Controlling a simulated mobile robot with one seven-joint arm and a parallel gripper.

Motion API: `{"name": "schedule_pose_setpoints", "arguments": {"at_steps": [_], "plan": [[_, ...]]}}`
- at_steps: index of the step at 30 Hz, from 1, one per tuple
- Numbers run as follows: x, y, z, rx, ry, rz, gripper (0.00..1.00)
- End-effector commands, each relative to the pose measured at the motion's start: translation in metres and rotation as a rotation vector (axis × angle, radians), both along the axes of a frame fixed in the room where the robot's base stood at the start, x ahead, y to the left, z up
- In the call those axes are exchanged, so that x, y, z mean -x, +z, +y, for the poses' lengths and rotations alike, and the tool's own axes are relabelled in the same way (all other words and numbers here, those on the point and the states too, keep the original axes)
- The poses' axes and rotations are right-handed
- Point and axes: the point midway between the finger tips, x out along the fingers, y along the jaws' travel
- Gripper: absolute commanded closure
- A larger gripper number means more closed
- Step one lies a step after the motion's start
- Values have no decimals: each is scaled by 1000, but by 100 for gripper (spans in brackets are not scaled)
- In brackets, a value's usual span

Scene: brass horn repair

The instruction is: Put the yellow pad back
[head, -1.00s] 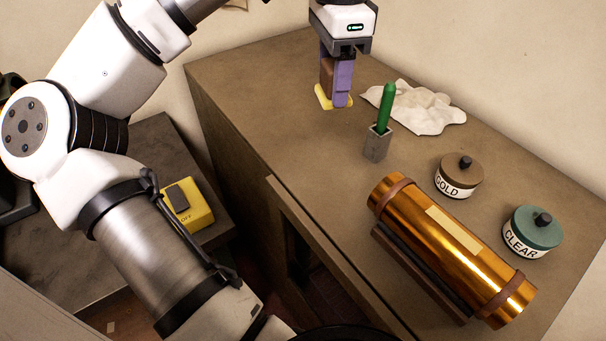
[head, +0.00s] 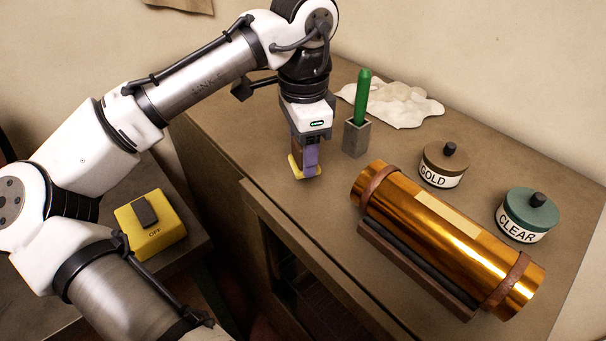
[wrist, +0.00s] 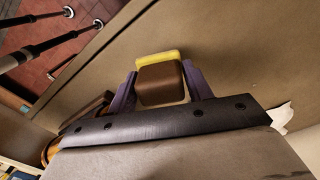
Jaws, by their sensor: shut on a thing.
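The yellow pad (head: 294,168) is the yellow underside of a brown block (wrist: 160,84). My gripper (head: 306,160) is shut on the brown block, with a purple finger on either side in the wrist view. The yellow edge (wrist: 157,57) shows beyond the block there. In the head view the pad is low over the near left part of the bench, left of the horn tube and in front of the green stick. I cannot tell whether it touches the bench top.
The bench (head: 238,125) holds a green stick (head: 362,97) in a grey holder (head: 356,138), a white cloth (head: 405,105), GOLD (head: 443,164) and CLEAR (head: 527,214) jars, and a strapped brass tube (head: 445,235).

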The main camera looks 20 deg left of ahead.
Motion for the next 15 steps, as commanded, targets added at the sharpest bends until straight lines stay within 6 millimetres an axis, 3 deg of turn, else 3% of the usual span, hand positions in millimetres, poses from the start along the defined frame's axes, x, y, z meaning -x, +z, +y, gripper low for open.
{"name": "schedule_pose_setpoints", "arguments": {"at_steps": [10, 15], "plan": [[0, -39, 0, -1, 0, 1, 71], [0, -43, 0, 0, 0, 0, 71]]}}
